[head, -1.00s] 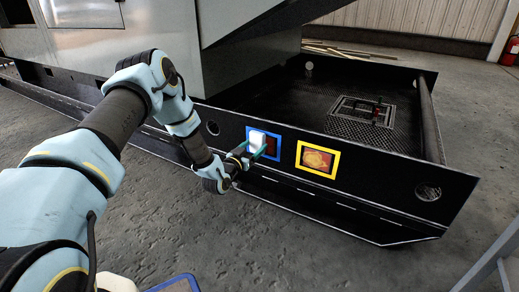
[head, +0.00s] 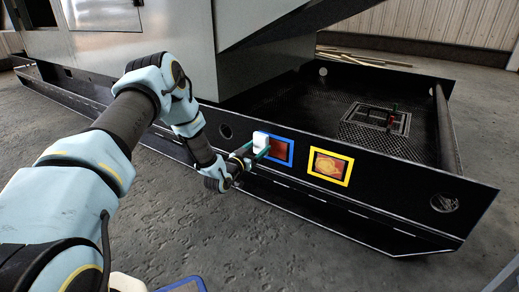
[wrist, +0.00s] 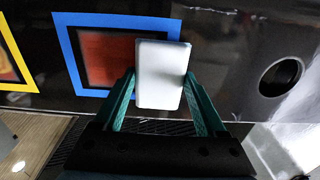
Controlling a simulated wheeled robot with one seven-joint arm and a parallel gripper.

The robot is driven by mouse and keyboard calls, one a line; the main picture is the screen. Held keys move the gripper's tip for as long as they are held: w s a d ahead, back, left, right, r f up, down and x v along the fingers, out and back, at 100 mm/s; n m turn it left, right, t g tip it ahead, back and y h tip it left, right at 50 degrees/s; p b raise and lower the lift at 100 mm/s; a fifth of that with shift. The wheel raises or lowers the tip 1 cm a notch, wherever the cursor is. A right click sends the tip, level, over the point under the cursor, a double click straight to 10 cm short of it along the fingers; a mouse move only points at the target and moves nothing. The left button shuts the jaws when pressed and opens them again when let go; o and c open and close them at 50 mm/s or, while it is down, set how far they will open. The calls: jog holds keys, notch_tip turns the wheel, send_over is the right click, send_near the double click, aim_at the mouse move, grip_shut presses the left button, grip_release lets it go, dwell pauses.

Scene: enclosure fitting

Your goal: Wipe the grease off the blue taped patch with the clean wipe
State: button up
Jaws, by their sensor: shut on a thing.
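The blue taped patch (head: 280,151) is on the black side wall of the machine's tray. Inside its blue tape frame is a dull red-brown surface, which also shows in the wrist view (wrist: 108,58). My gripper (wrist: 160,92) is shut on the white wipe (wrist: 159,72), a pale block between its green fingers. In the head view the wipe (head: 260,142) overlaps the patch's left edge. In the wrist view it covers one side of the tape frame and part of the red surface. I cannot tell whether it touches the wall.
A yellow taped patch (head: 330,167) with an orange-yellow smear is to the right of the blue one. A round hole (head: 225,131) is to the left. The open tray holds a grate with a red-and-black fitting (head: 391,116).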

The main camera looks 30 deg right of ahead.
jog(key=shift+p+v, duration=1)
jog(key=shift+v, duration=1.85)
jog(key=shift+s+f, duration=0.1)
jog(key=shift+p+v, duration=0.6)
jog(key=shift+v, duration=0.8)
